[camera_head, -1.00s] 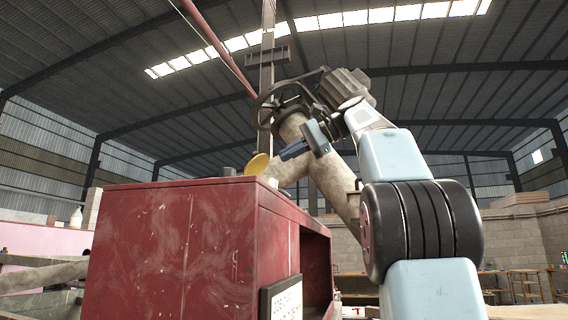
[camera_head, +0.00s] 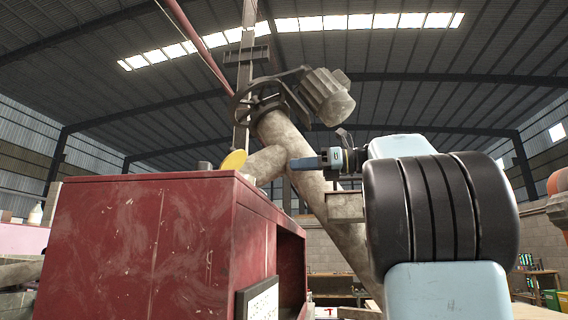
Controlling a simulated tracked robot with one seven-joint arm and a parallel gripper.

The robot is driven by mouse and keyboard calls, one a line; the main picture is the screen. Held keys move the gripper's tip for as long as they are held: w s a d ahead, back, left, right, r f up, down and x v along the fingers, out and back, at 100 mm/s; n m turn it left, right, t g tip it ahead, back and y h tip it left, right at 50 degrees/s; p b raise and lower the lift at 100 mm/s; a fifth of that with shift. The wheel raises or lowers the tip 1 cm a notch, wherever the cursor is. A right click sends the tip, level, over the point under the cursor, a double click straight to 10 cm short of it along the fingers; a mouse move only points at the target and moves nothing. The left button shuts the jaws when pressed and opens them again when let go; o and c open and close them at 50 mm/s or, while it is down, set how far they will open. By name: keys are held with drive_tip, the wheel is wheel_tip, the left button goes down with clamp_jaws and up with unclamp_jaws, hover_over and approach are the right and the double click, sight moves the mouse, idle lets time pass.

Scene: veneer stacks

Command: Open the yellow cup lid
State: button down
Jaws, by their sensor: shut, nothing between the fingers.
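The yellow lid (camera_head: 233,160) shows as a tilted disc above the top edge of a red cabinet (camera_head: 130,240). The cup body under it is mostly hidden by the cabinet top, seen from below. My gripper (camera_head: 293,164) is to the right of the lid, at about its height in the picture, pointing left. A clear gap shows between its tip and the lid. The gripper is shut and empty.
A small grey cylinder (camera_head: 204,165) stands on the cabinet top left of the lid. A white bottle (camera_head: 36,213) is at the far left. A large beige pipe (camera_head: 312,192) with a motor stands behind my gripper. A white sign (camera_head: 261,301) is on the cabinet front.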

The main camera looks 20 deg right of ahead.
approach(243, 159)
wheel_tip(243, 159, down, 3)
drive_tip(key=w+a, duration=0.2)
drive_tip(key=shift+w+a+r, duration=0.2)
drive_tip(key=shift+a+r, duration=0.35)
drive_tip(key=shift+r, duration=0.05)
drive_tip(key=shift+w+a+r, duration=0.25)
drive_tip(key=shift+a+r, duration=0.3)
drive_tip(key=shift+r, duration=0.1)
drive_tip(key=shift+w+a+r, duration=0.15)
drive_tip(key=shift+a+r, duration=0.1)
drive_tip(key=shift+r, duration=0.05)
